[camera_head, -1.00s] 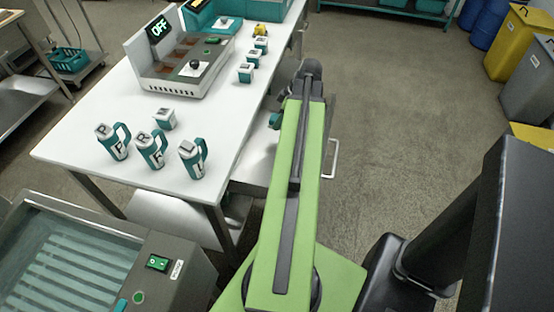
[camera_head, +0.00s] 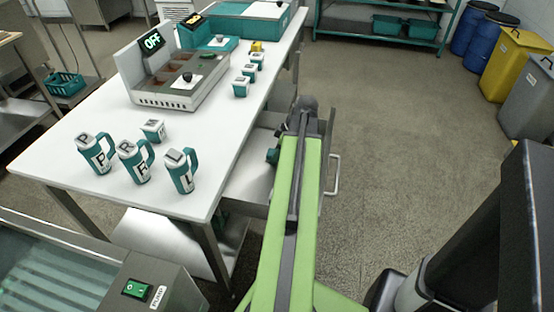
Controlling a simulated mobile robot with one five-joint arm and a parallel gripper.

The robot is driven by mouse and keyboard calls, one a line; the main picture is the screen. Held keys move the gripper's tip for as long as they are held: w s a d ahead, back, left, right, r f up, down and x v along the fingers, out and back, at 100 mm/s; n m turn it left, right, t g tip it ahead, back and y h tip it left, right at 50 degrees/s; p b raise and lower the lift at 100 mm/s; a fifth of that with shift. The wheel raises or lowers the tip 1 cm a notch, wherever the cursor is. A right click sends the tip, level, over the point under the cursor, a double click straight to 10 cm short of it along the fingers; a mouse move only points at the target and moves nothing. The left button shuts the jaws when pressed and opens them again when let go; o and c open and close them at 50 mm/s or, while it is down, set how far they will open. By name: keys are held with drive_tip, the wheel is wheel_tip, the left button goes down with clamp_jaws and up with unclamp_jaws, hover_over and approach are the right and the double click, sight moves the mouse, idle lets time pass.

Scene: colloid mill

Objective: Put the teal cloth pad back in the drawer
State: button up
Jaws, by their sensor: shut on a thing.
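The drawer (camera_head: 250,184) is a grey metal tray pulled out from under the right side of the white table. Its bar handle (camera_head: 336,176) shows to the right of my arm. My green arm reaches over the drawer, and its dark wrist hides part of the drawer's inside. My gripper (camera_head: 275,150) is mostly hidden at the far end of the arm. A small teal patch, seemingly the teal cloth pad (camera_head: 272,156), shows at its left, over the drawer. The gripper is shut on it. I cannot tell whether the pad touches the drawer floor.
The white table (camera_head: 90,205) carries several teal-and-white lettered mugs (camera_head: 137,162), small boxes and a machine (camera_head: 178,80) with an OFF display. A metal-framed unit (camera_head: 60,265) stands at lower left. Open floor (camera_head: 420,150) lies to the right, with bins and barrels beyond.

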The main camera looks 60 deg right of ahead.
drive_tip(key=shift+f, duration=0.1)
drive_tip(key=o, duration=1.3)
drive_tip(key=shift+r+p, duration=0.35)
drive_tip(key=shift+r, duration=0.2)
drive_tip(key=p+v, duration=1)
drive_tip(key=v, duration=0.1)
drive_tip(key=shift+s+r+p, duration=0.15)
drive_tip(key=shift+r+p, duration=0.1)
drive_tip(key=shift+p, duration=0.1)
